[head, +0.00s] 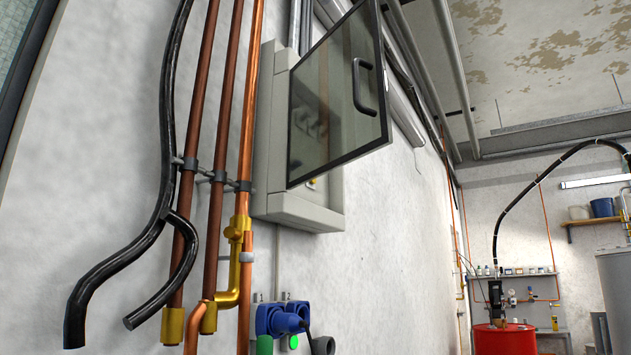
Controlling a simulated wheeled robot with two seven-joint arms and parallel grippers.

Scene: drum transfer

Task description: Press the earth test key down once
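A grey wall cabinet (300,212) hangs on the white wall left of the middle. Its framed, see-through door (345,110) stands swung open and carries a dark handle (359,88). I cannot make out which part is the earth test key. Below the cabinet, a small green round part (294,342) sits under blue sockets (270,319); I cannot tell what it is. Neither of my grippers is in view.
Copper pipes (216,150) and thick black hoses (164,110) run down the wall left of the cabinet. A yellow valve fitting (236,230) is on one pipe. A red drum (505,338) and shelves (520,277) stand far right. The wall right of the cabinet is bare.

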